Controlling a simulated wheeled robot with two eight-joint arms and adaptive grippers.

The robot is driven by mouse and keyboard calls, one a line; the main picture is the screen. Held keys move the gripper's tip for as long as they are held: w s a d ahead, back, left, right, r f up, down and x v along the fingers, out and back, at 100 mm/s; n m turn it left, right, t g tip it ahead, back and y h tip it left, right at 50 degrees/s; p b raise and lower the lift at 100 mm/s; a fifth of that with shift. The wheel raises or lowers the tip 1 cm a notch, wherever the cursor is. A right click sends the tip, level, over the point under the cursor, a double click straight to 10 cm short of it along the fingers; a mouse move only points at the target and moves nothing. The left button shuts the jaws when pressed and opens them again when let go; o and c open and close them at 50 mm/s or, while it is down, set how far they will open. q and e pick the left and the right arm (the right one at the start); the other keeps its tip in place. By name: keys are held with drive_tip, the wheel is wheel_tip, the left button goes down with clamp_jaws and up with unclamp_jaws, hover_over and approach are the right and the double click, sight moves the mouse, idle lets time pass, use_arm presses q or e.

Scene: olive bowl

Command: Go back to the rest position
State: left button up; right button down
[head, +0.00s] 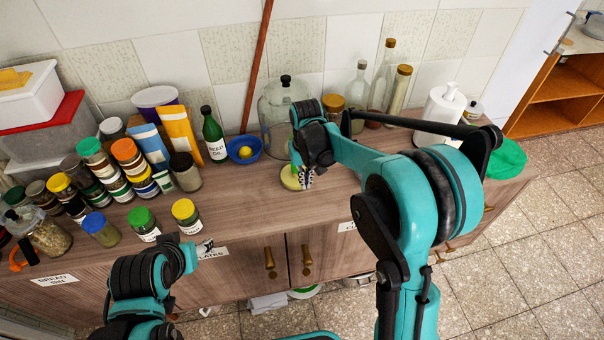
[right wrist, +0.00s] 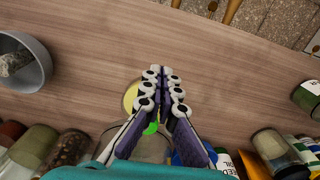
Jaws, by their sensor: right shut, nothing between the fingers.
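My right gripper (head: 303,180) is over the middle of the wooden counter (head: 240,205) in the head view. In the right wrist view its fingers (right wrist: 163,75) are together with nothing between them. A pale yellow-green round thing (head: 290,181) lies beside and partly behind the fingertips; it also shows in the right wrist view (right wrist: 130,94). My left gripper (head: 205,246) is low in front of the counter's front edge, small and mostly hidden by its own arm, so its jaws are unclear.
Jars (head: 143,222), bottles and packets crowd the counter's left. A blue bowl (head: 234,146), green bottle (head: 213,138) and large glass jar (head: 273,110) stand behind my right gripper. A grey bowl (right wrist: 42,75) shows in the right wrist view. A green bowl (head: 508,160) is at the right end.

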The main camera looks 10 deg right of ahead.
drive_tip(key=s+d+r+t+b, duration=0.1)
drive_tip(key=s+d+r+t, duration=0.3)
drive_tip(key=s+r, duration=0.5)
drive_tip(key=s+d+f+t+b, duration=0.1)
drive_tip(key=s+f+t, duration=0.1)
drive_tip(key=s, duration=0.9)
drive_tip(key=shift+d+f+m+t, duration=0.3)
drive_tip(key=shift+d+m+t, duration=0.1)
drive_tip(key=shift+t, duration=0.1)
